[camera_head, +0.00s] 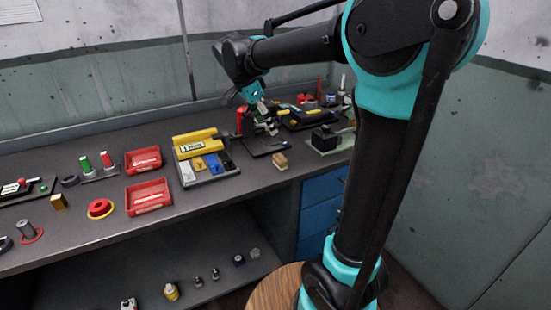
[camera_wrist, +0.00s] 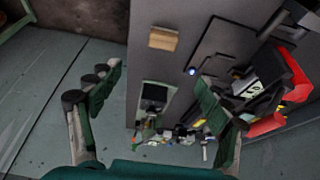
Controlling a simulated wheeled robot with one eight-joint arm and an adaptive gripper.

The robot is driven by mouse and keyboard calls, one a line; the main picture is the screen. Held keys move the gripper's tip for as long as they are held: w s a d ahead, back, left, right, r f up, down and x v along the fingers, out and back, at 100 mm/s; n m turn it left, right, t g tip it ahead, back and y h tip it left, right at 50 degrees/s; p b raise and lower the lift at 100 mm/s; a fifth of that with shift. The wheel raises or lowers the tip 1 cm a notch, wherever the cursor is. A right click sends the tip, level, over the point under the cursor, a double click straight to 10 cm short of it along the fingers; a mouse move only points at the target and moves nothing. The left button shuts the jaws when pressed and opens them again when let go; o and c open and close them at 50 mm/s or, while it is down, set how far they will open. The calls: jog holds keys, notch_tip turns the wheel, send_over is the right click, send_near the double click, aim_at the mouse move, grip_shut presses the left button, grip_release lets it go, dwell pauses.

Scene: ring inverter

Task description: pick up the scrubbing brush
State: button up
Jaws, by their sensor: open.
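The scrubbing brush appears to be the small tan wooden block (camera_head: 281,160) on the grey bench, near its front edge, right of the yellow and grey box. In the wrist view the tan block (camera_wrist: 163,39) lies at upper centre, beyond the fingertips; its bristles cannot be made out. My gripper (camera_head: 263,109) hangs above the bench, behind and left of the block in the head view. In the wrist view my gripper (camera_wrist: 158,80) has its two fingers spread wide with nothing between them. The block is apart from both fingers.
A black flat plate (camera_head: 265,146) lies just behind the block. A red-handled clamp (camera_wrist: 292,90) stands close to my right finger in the wrist view. A yellow and grey box (camera_head: 205,160) and red bins (camera_head: 148,196) stand left. A green-based device (camera_head: 328,140) stands right.

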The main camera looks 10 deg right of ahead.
send_near(280, 157)
jog(key=x, duration=0.5)
jog(key=shift+s+d, duration=0.2)
jog(key=shift+d, duration=0.15)
jog(key=shift+a+x, duration=0.15)
jog(key=shift+x, duration=1.1)
jog(key=shift+a+x, duration=0.15)
jog(key=shift+x, duration=1.15)
jog(key=shift+w+f, duration=0.1)
jog(key=shift+w, duration=0.05)
jog(key=shift+c, duration=0.3)
jog(key=c, duration=1.2)
